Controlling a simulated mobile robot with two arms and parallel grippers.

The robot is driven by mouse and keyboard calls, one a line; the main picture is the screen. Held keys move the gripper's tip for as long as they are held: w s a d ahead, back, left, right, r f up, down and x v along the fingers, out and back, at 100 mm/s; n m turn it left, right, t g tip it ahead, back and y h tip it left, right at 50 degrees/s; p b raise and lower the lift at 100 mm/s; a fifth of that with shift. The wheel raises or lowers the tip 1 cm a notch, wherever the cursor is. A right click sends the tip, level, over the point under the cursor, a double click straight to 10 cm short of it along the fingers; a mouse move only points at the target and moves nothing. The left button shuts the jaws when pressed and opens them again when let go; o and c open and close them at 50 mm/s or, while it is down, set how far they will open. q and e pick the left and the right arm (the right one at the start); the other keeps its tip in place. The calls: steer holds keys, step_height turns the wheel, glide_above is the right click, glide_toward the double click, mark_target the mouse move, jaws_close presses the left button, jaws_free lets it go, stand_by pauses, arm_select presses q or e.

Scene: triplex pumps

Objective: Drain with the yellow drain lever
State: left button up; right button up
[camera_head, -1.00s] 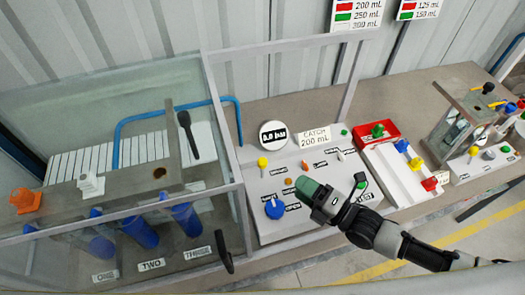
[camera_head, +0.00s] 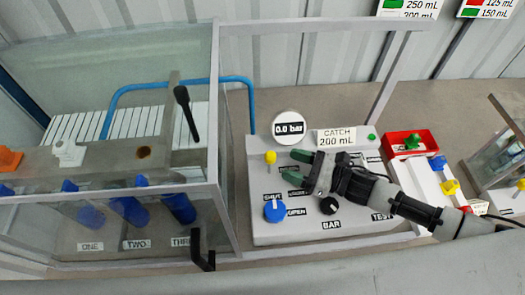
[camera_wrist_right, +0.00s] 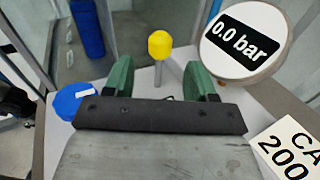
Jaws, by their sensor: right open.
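The yellow drain lever (camera_head: 270,158) stands upright on the light grey control panel (camera_head: 350,226), left of my right gripper in the head view. In the right wrist view the lever's yellow knob (camera_wrist_right: 160,45) on its grey stem is centred ahead, between and beyond the two green fingers. My right gripper (camera_head: 297,170) is open and empty, its green fingers pointing at the lever and apart from it. It also shows in the right wrist view (camera_wrist_right: 160,80). My left gripper is not in view.
A blue knob (camera_head: 275,211) sits in front of the lever, and a round gauge (camera_head: 289,128) reading 0.0 bar stands behind it. A glass enclosure (camera_head: 215,120) with blue cylinders is on the left. A red tray (camera_head: 404,145) lies to the right.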

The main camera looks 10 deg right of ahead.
mark_target(270, 157)
steer(key=p+x, duration=0.2)
steer(key=x, duration=0.4)
steer(key=shift+w+a+r, duration=0.15)
steer(key=shift+w+a, duration=0.05)
steer(key=shift+a, duration=0.05)
steer(key=shift+p+x, duration=0.35)
steer(key=shift+x, duration=0.45)
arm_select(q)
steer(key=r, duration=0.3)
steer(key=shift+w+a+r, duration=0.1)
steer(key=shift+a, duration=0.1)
